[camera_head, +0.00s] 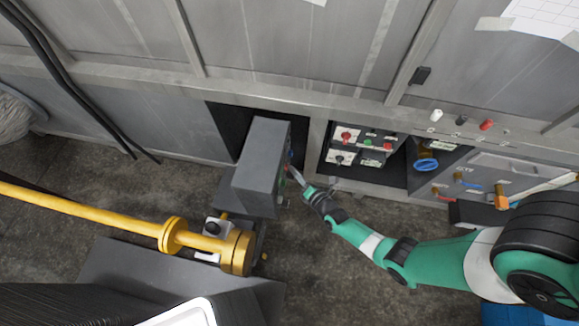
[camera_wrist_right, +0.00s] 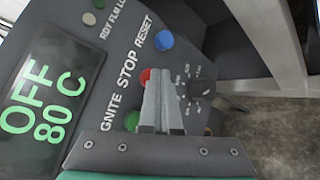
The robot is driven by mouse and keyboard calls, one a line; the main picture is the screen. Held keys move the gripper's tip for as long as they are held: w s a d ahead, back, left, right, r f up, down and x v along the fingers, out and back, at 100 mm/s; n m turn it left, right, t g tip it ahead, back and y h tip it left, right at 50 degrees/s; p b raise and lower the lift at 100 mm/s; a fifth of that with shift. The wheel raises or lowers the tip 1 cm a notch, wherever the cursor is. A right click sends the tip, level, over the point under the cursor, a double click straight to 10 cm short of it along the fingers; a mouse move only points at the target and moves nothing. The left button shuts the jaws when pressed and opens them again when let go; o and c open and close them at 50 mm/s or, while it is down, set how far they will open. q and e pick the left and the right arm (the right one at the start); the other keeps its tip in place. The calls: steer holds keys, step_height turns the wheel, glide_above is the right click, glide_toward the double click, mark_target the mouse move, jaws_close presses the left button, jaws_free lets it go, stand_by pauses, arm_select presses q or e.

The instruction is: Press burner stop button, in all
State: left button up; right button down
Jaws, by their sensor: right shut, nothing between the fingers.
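The burner control box (camera_head: 258,165) is a grey block in the middle of the head view, its button face turned to the right. In the right wrist view its panel (camera_wrist_right: 110,50) shows a red button (camera_wrist_right: 145,74) beside the word STOP, a blue button (camera_wrist_right: 164,40) beside RESET and a green button (camera_wrist_right: 131,121) beside IGNITE. The display (camera_wrist_right: 48,98) reads OFF and 80 C. My right gripper (camera_head: 291,170) is shut and empty at the button face. Its fingertips (camera_wrist_right: 159,73) overlap the red button's edge; I cannot tell whether they touch it. My left gripper is out of view.
A yellow pipe (camera_head: 90,210) with flanges runs in from the left below the box. A panel with red and green buttons (camera_head: 361,142) sits in the grey frame to the right. A dial (camera_wrist_right: 197,87) lies beside the fingertips.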

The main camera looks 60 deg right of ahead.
steer(key=shift+s, duration=0.1)
steer(key=shift+s+d, duration=0.3)
steer(key=shift+s, duration=0.45)
steer(key=s, duration=0.1)
steer(key=s+d, duration=0.1)
steer(key=s, duration=0.2)
steer(key=shift+s+d, duration=0.25)
steer(key=shift+s, duration=0.15)
stand_by(0.8)
